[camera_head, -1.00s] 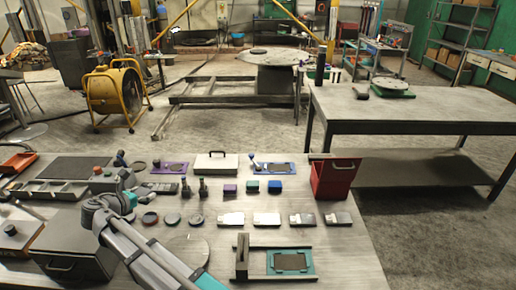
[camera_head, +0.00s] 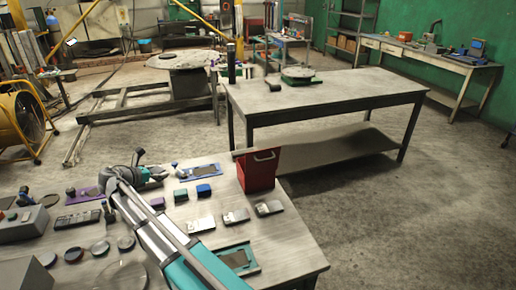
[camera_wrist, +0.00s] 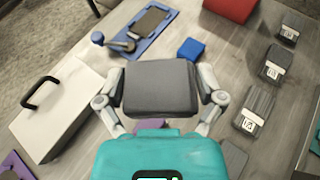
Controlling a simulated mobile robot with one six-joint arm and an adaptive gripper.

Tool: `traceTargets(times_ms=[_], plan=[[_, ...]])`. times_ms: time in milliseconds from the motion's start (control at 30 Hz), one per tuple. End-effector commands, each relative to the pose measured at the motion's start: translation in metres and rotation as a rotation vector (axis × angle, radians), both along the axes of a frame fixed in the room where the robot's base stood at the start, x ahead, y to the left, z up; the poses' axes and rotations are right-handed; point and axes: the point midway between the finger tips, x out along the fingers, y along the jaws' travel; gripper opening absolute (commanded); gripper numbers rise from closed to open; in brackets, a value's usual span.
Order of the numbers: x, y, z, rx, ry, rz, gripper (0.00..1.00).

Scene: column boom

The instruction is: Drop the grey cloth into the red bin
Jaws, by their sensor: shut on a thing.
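The grey cloth (camera_wrist: 160,88), a folded dark block, is held between the two fingers of my gripper (camera_wrist: 162,90) in the wrist view. The fingers press on its left and right sides, and it is above the table. The red bin (camera_head: 256,171) stands at the table's far right corner in the head view, with a pale handle on its face. Part of the bin shows at the top of the wrist view (camera_wrist: 231,8), ahead and to the right of the cloth. In the head view my arm hides much of the gripper area, and the cloth cannot be made out.
A white case (camera_wrist: 62,108) with a black handle lies left of the gripper. A blue tray (camera_wrist: 140,33) and a blue block (camera_wrist: 191,49) lie ahead. Several grey labelled pieces lie on the right.

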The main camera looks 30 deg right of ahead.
Motion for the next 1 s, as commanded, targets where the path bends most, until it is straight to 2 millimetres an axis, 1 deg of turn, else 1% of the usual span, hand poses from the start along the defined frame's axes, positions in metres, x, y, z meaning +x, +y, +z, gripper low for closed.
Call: traceTargets(times_ms=[33,67,100,267,300,467,500,667,700,767,800,867,900,1000], plan=[[0.002,-0.021,0.000,0.000,0.001,-0.032,0.41],[0.003,-0.031,0.000,0.000,0.000,-0.050,0.41],[0.003,-0.046,0.000,0.000,0.001,-0.072,0.41],[0.003,-0.103,0.000,-0.001,0.000,-0.162,0.41],[0.002,-0.118,0.001,-0.001,0.000,-0.185,0.41],[-0.005,-0.175,0.001,-0.001,0.000,-0.277,0.41],[-0.007,-0.190,0.001,-0.001,0.000,-0.300,0.41],[-0.018,-0.247,0.001,-0.002,0.000,-0.391,0.41],[-0.022,-0.261,0.001,-0.002,-0.001,-0.414,0.41],[-0.028,-0.282,0.001,-0.003,-0.001,-0.449,0.41],[-0.032,-0.296,0.001,-0.004,0.000,-0.470,0.41],[-0.038,-0.316,0.002,-0.003,-0.001,-0.503,0.41],[-0.043,-0.329,0.002,-0.004,0.000,-0.524,0.41],[-0.054,-0.357,0.002,-0.005,0.000,-0.572,0.41]])
